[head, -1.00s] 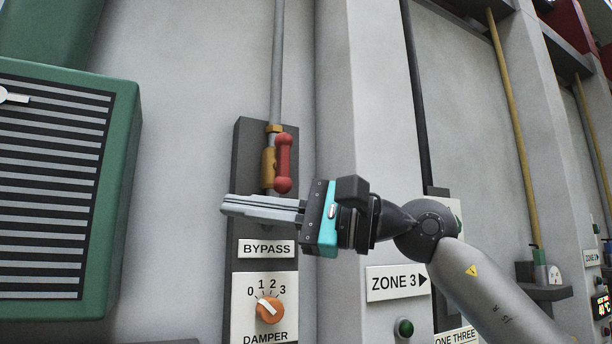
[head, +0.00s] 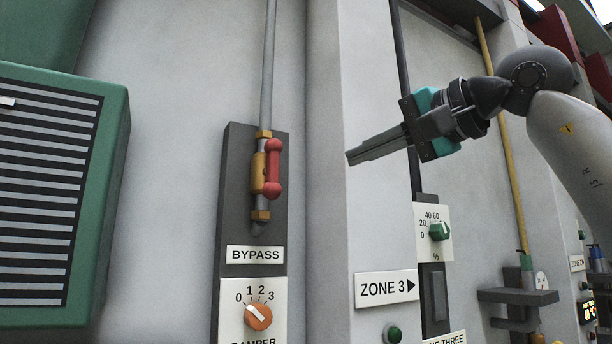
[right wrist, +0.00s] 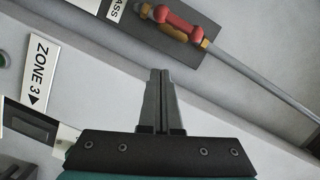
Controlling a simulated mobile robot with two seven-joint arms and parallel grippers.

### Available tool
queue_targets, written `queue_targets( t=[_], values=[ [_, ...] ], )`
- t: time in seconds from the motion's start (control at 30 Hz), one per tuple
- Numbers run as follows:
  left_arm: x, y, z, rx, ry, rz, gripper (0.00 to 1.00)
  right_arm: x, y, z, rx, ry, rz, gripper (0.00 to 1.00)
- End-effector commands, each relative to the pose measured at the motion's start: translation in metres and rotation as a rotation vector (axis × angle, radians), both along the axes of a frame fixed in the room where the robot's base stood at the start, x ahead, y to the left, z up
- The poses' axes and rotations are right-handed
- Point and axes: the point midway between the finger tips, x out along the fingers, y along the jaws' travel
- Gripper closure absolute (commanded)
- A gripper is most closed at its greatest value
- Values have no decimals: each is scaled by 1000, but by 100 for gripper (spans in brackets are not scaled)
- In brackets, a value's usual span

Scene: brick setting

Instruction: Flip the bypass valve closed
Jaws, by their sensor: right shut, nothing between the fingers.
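The bypass valve is a brass body (head: 259,172) on a vertical grey pipe, mounted on a dark backplate (head: 233,190) above the BYPASS label (head: 255,255). Its red handle (head: 273,168) stands upright, in line with the pipe, along the right side of the body. In the right wrist view the red handle (right wrist: 178,24) also lies along the pipe, beyond the fingertips. My right gripper (head: 349,158) is shut and empty, to the right of the valve and apart from it, in front of the pillar. My left gripper is not in view.
An orange DAMPER knob (head: 258,316) sits below the valve. A green louvred cabinet (head: 112,190) stands at the left. The ZONE 3 sign (head: 386,288) and a green dial (head: 439,231) are at the right. The wall between cabinet and valve is bare.

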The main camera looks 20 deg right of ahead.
Motion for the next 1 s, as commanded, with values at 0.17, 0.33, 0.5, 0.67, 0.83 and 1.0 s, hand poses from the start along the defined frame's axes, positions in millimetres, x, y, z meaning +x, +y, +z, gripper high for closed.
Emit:
queue_targets(
  t=[0.17, 0.33, 0.5, 0.67, 0.83, 1.0],
  values=[
    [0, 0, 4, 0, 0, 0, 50, 17, 8, -2, -1, 5, 1, 100],
    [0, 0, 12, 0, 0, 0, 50, 49, 23, -5, 0, 6, 3, 100],
    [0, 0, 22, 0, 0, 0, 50, 82, 38, -7, 1, 5, 2, 100],
    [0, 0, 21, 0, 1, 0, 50, 88, 57, -17, -4, -1, 4, 100],
    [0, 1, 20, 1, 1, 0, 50, 85, 72, -24, -2, 2, 2, 100],
    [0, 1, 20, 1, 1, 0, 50, 84, 77, -25, 2, 2, 2, 100]
  ],
)
